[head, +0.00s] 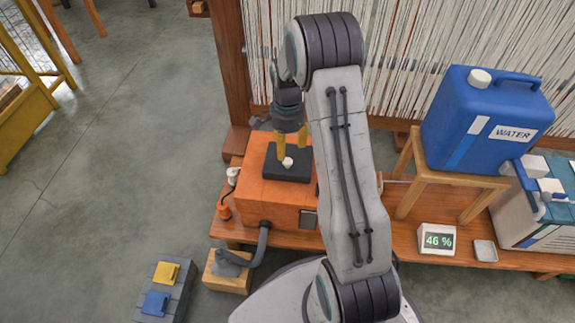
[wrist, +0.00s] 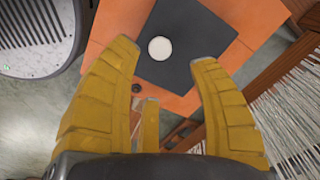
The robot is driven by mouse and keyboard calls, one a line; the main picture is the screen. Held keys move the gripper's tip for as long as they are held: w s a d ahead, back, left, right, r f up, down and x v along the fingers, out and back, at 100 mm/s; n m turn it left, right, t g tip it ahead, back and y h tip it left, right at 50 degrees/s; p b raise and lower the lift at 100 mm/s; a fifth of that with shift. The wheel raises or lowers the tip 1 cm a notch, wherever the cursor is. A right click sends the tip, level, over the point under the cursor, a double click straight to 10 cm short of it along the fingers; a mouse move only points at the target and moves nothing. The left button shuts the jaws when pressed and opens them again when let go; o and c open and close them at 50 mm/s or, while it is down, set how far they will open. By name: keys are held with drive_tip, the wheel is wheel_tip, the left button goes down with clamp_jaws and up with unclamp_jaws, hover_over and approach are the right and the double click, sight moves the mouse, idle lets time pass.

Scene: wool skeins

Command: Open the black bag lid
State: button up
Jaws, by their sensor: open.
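A black square lid (head: 287,164) with a small white knob (head: 288,162) lies flat on top of an orange box (head: 255,188); no separate black bag shows. My gripper (head: 292,150) is just above the lid in the head view.
A blue water canister (head: 488,120) stands on a wooden stool (head: 455,180) at the right. Hanging threads (head: 400,60) line the back. A grey hose (head: 262,245) runs at the box's front.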

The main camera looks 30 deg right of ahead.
sight(287, 161)
drive_tip(key=shift+f+b, duration=1.25)
drive_tip(key=shift+f, duration=2.45)
clamp_jaws()
